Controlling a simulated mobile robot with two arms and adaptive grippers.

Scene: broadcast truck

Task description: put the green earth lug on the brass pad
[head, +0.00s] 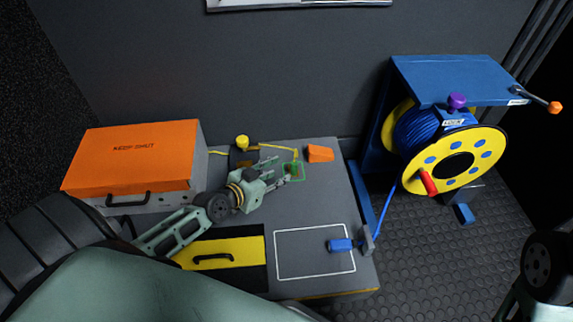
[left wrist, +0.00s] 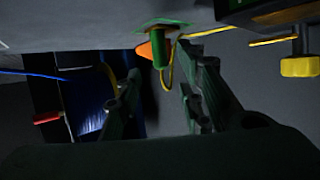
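The green earth lug (head: 293,168) stands at the small green-edged patch (head: 301,176) on the grey bench top; whether it is fully seated on brass is too small to tell. In the left wrist view, which is upside down, the green lug (left wrist: 160,48) is upright against the green-edged plate (left wrist: 173,23), with its yellow lead (left wrist: 170,75) beside it. My left gripper (head: 285,180) is right beside the lug in the head view. Its fingers (left wrist: 167,75) are spread apart, with no contact on the lug visible. My right gripper is out of view.
An orange wedge (head: 320,154) lies just right of the pad, and a yellow knob (head: 242,142) stands left behind it. An orange-lidded box (head: 133,158), yellow panel (head: 222,251) and blue plug (head: 340,245) are on the bench. A blue cable reel (head: 452,150) stands at right.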

